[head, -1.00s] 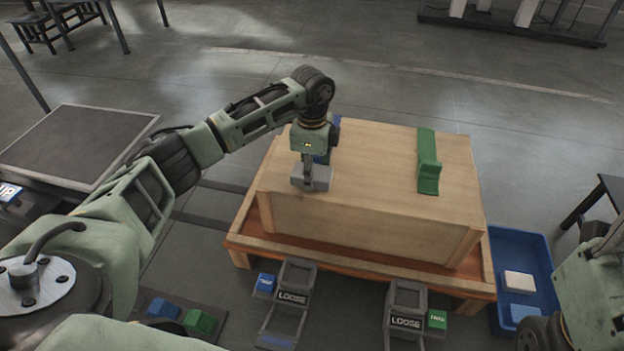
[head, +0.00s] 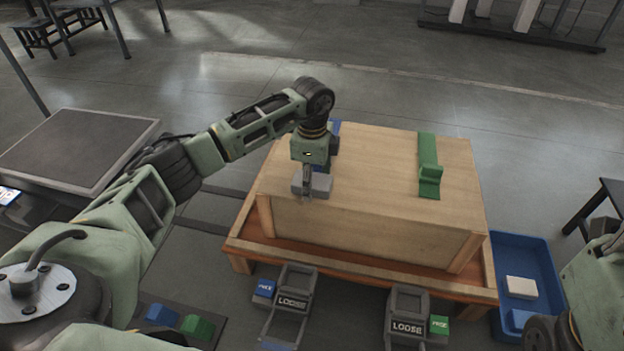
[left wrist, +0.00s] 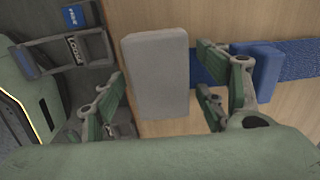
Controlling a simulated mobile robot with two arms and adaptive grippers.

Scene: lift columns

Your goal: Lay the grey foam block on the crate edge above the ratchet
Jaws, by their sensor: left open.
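The grey foam block (head: 318,184) lies at the front left edge of the wooden crate (head: 375,185). My left gripper (head: 308,188) is open over the block. Its fingers (left wrist: 160,90) stand on either side of the block; whether either touches it I cannot tell. The left ratchet (head: 292,300), marked LOOSE, sits below this edge beside a blue tag. My right gripper is out of view.
A blue strap (left wrist: 290,65) with a raised blue piece runs beside the block. A green strap (head: 428,150) crosses the crate's right side, above a second LOOSE ratchet (head: 407,320). A blue tray (head: 518,255) stands at right. My right arm shows at the right edge.

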